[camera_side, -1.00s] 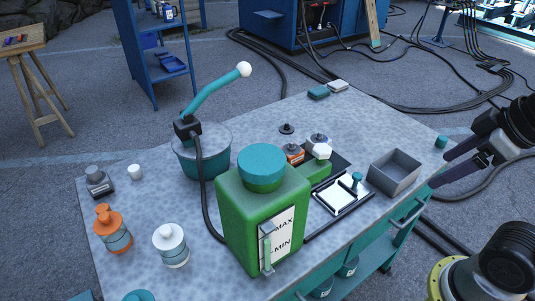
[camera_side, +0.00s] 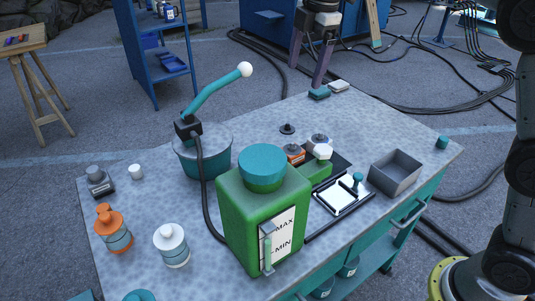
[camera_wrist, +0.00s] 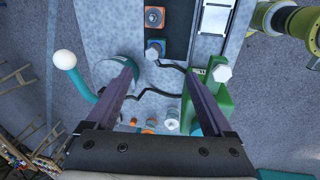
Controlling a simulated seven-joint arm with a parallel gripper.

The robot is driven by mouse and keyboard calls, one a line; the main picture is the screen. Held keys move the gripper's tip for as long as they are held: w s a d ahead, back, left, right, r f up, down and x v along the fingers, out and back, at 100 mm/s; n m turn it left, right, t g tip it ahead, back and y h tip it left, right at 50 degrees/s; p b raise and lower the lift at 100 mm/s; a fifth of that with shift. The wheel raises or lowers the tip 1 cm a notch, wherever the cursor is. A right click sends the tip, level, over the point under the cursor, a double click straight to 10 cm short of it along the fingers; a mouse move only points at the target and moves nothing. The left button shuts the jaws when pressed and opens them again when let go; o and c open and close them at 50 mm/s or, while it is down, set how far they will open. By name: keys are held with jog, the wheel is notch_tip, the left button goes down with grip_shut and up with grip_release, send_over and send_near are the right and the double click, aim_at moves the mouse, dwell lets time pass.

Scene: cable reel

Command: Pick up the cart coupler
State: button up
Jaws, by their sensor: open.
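I cannot tell for sure which part is the cart coupler. The orange block also shows at the top of the wrist view (camera_wrist: 154,17). My gripper (camera_side: 305,83) hangs fingers down in the side view, near the bench's far edge, apart from these parts. In the wrist view my gripper (camera_wrist: 158,70) has its fingers wide apart, with nothing held between them.
A tall green tank (camera_side: 262,220), a teal tub (camera_side: 204,165) with a raised arm and black hose, and a grey open box (camera_side: 396,172) stand on the bench. Bottles (camera_side: 171,247) stand front left.

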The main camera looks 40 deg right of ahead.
jog(key=w+a+f, duration=0.1)
jog(key=w+f, duration=0.1)
jog(key=f, duration=0.4)
jog(key=w+a+f+g, duration=0.1)
jog(key=w+a+f, duration=0.1)
jog(key=f, duration=0.5)
jog(key=w+a+f+g, duration=0.1)
jog(key=w+f, duration=0.1)
jog(key=f, duration=0.4)
jog(key=shift+a+f+n, duration=0.15)
jog(key=shift+a+n, duration=0.2)
jog(key=shift+n, duration=0.05)
jog(key=shift+w+a+f, duration=0.1)
jog(key=shift+f, duration=1.45)
jog(key=shift+w+a+f, duration=0.1)
jog(key=shift+f, duration=1.4)
grip_shut()
